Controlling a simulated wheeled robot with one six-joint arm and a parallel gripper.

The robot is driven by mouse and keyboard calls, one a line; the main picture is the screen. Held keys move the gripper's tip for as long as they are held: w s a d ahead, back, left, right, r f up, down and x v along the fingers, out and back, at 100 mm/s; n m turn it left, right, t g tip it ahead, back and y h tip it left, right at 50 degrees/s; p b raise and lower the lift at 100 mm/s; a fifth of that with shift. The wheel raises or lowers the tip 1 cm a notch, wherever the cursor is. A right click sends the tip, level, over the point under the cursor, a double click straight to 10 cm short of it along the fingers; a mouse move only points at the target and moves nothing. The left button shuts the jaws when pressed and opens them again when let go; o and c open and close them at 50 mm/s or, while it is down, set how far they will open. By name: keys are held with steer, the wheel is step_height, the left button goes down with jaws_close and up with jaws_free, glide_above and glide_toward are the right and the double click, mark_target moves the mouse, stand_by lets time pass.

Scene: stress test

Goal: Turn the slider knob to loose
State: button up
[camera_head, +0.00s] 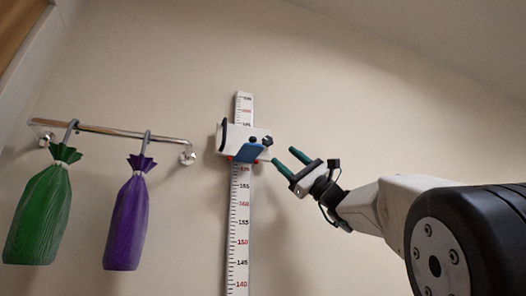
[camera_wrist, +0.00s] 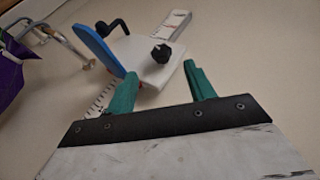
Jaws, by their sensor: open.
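The white slider (camera_head: 246,140) sits on a vertical wall-mounted measuring scale (camera_head: 239,215). It carries a blue flap (camera_head: 250,152) on its front. The small black knob (camera_head: 267,141) is at the slider's right end. In the wrist view the black lobed knob (camera_wrist: 161,54) stands out from the white slider (camera_wrist: 150,66), beyond and between my fingertips. My gripper (camera_head: 285,161) has green fingers, spread apart and empty, just right of and slightly below the knob. In the wrist view my gripper (camera_wrist: 162,80) shows its fingers apart, the left one near the blue flap (camera_wrist: 97,48).
A chrome rail (camera_head: 105,130) on the wall at left holds a green bag (camera_head: 38,212) and a purple bag (camera_head: 128,218) on hooks. A black bent lever (camera_wrist: 113,27) stands on the slider's far side. The wall to the right of the scale is bare.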

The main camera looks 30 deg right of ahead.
mark_target(271, 143)
steer(key=x, duration=0.7)
steer(key=shift+w+r, duration=0.1)
steer(key=shift+r, duration=0.15)
steer(key=c, duration=1)
